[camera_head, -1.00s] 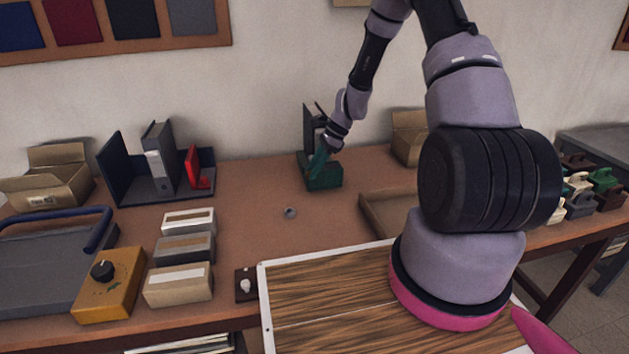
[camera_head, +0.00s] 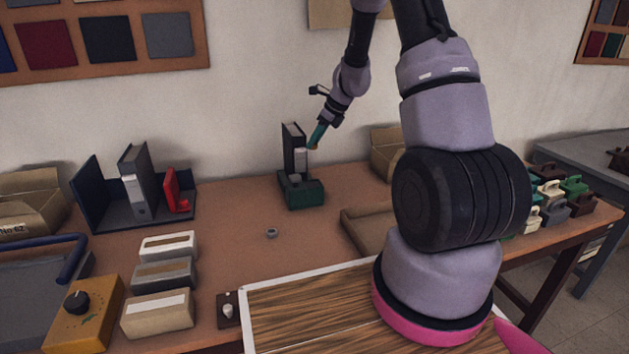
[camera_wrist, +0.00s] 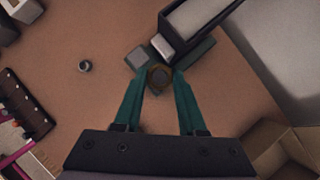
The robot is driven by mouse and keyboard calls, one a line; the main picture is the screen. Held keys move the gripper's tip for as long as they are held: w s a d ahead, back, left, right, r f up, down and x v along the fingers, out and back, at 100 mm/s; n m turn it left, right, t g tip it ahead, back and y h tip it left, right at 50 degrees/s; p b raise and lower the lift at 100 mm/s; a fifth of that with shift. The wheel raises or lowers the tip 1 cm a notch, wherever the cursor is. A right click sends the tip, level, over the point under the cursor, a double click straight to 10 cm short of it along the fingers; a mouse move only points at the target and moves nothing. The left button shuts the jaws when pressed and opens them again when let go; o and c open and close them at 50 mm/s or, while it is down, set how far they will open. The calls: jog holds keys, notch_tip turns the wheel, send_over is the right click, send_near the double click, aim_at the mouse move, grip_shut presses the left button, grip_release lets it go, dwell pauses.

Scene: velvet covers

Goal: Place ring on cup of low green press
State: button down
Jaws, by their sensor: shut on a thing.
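The low green press stands on the table toward the wall. In the wrist view the press (camera_wrist: 198,54) lies partly behind the fingertips and ring, with pale grey blocks on it. The ring appears apart from the press. I cannot clearly make out its cup.
A small grey ring-shaped piece (camera_head: 271,232) lies on the open table. Cardboard boxes (camera_head: 386,150), a shallow tray (camera_head: 365,232) and a folder rack (camera_head: 92,190) stand around. The table between rack and press is mostly clear.

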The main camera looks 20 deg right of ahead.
aim_at(310, 184)
notch_tip(310, 184, down, 14)
jog(key=shift+r, duration=0.2)
jog(key=shift+f, duration=0.15)
jog(key=c, duration=0.8)
grip_release()
jog(key=shift+o, duration=0.2)
